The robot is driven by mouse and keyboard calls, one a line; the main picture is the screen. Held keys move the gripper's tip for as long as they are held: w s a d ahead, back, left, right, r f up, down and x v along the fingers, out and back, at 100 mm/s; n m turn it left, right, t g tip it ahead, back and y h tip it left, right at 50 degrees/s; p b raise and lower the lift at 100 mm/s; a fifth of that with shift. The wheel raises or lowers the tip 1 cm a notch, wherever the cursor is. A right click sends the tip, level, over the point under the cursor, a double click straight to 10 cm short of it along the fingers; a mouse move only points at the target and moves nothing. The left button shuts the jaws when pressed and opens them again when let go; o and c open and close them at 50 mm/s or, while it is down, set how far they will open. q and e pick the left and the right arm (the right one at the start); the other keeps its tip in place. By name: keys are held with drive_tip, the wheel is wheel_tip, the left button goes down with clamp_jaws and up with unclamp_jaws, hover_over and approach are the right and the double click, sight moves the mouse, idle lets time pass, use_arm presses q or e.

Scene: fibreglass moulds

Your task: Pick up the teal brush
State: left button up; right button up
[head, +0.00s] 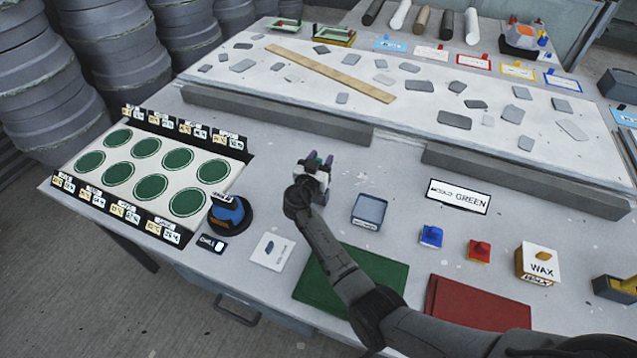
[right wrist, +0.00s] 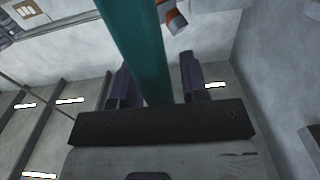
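The teal brush shows in the right wrist view as a broad teal strip (right wrist: 138,45) that runs down from the top edge between the two fingers. Only part of it is in that view. My right gripper (right wrist: 158,85) has its dark purple fingers close on either side of the strip and looks shut on it. In the head view my right gripper (head: 320,160) is over the middle of the table, with a little teal showing between its fingertips. The rest of the brush is hidden or too small to tell. My left gripper is not in view.
Left is a tray (head: 113,162) of green discs. Near my right arm are a blue-grey dish (head: 369,211), a green mat (head: 375,268), a red mat (head: 470,305) and a WAX box (head: 538,264). A "MOULD GREEN" sign (head: 458,196) lies right. Behind are dark bars (head: 275,115).

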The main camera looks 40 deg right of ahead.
clamp_jaws()
